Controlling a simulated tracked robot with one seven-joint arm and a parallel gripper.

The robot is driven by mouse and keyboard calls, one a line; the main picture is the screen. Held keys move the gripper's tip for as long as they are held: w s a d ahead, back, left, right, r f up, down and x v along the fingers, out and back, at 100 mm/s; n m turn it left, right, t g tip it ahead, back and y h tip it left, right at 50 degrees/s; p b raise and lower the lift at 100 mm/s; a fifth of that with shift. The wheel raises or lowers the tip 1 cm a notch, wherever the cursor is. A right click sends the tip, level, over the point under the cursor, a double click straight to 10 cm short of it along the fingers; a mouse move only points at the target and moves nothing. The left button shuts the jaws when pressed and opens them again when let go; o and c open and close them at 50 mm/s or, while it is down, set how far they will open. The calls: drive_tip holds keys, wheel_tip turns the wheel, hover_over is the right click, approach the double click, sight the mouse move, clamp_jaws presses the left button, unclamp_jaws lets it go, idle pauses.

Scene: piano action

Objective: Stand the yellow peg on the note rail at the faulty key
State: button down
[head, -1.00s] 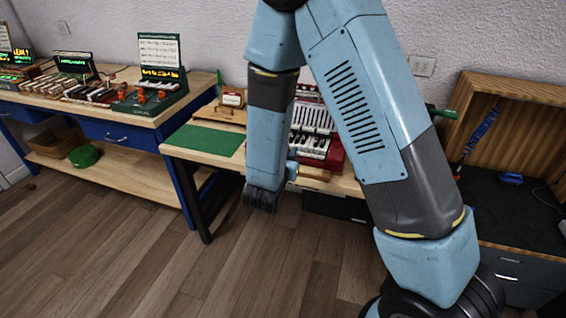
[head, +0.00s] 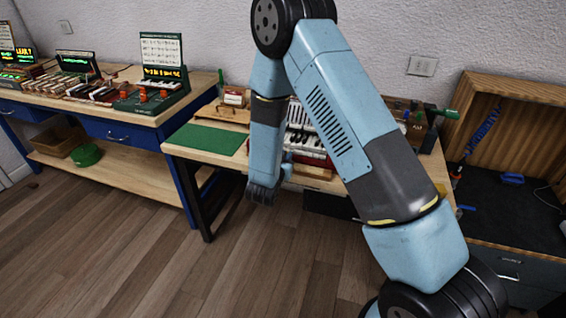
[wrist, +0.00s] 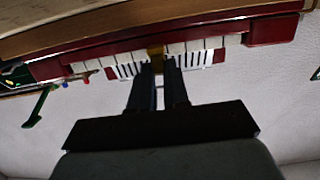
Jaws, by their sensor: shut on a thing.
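My gripper (wrist: 159,70) is shut on a dull yellow piece, which I take to be the yellow peg (wrist: 155,53); only its end shows between the fingertips. In the wrist view the fingers point at the piano action's keys (wrist: 198,45), and the peg overlaps the middle of the key row. I cannot tell whether the peg touches the rail or the keys. The red-framed piano action (head: 312,143) stands on the bench in the head view, partly behind my arm. My fingertips are hidden there. The faulty key cannot be picked out.
A green mat (head: 209,139) lies on the bench (head: 190,158) left of the action. A second bench to the left holds a music display (head: 162,50) and several devices. A wooden-backed black worktop (head: 510,210) is at right. Small coloured pieces and a green part (wrist: 40,105) show in the wrist view.

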drive_tip(key=shift+f, duration=1.05)
drive_tip(key=c, duration=1.1)
unclamp_jaws()
drive_tip(key=shift+f, duration=0.1)
